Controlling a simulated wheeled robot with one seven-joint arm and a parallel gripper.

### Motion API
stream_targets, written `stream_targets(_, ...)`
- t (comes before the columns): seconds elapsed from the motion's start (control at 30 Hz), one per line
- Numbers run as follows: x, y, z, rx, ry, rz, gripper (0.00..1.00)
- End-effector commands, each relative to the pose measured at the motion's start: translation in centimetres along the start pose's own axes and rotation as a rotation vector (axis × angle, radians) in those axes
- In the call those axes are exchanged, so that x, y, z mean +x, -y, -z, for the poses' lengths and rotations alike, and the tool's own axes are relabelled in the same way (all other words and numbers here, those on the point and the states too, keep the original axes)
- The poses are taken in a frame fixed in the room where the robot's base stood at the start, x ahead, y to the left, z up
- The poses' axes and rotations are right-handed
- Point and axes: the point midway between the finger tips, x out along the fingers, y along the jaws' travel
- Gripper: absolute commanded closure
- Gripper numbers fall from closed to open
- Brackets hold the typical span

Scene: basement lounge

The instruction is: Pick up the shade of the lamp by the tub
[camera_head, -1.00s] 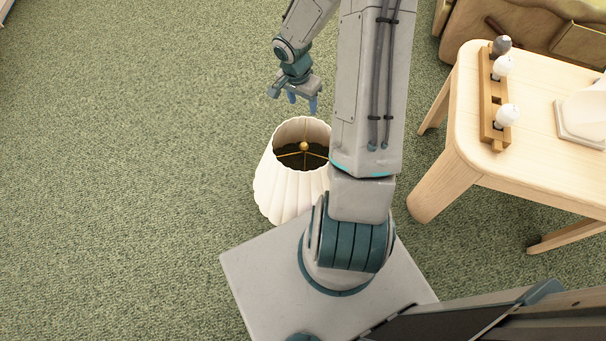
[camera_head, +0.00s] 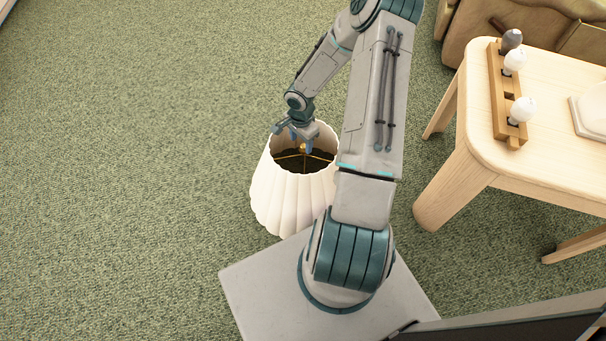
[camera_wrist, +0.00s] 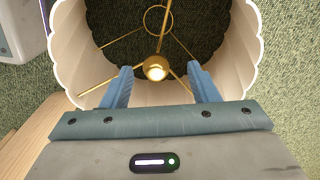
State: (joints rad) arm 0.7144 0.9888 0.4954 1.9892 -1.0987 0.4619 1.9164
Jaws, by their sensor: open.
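A cream pleated lampshade (camera_head: 290,201) stands upright on the green carpet, beside my base. Its open top shows a brass spider frame with a round knob (camera_wrist: 156,68) at its centre. My gripper (camera_head: 300,146) is over the shade's top opening, near the far part of the rim. In the wrist view, my gripper (camera_wrist: 159,78) has its two blue fingers apart, one on each side below the knob. They do not visibly grip anything. I cannot tell whether the fingertips are above or just inside the rim. No tub can be made out.
A light wooden table (camera_head: 545,165) stands at the right, bearing a wooden rack (camera_head: 498,95) with white bulbs and a darker one. A brown upholstered piece (camera_head: 545,22) is behind it. The carpet to the left is clear.

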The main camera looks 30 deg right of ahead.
Motion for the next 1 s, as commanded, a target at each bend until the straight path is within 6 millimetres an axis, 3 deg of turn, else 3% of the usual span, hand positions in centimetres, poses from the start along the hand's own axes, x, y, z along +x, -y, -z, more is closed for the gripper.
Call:
stream_targets(0.37, 4.8, -0.5, 0.4, 0.0, 0.003, -0.002, 0.46)
stream_targets(0.67, 5.2, -0.5, 0.4, -0.001, 0.0, -0.001, 0.46)
stream_targets(0.7, 5.2, -0.5, 0.4, -0.001, 0.0, -0.001, 0.48)
stream_targets(0.9, 5.2, -0.5, 0.4, 0.0, 0.0, -0.001, 1.0)
stream_targets(1.0, 5.2, -0.5, 0.4, 0.0, 0.0, 0.0, 1.0)
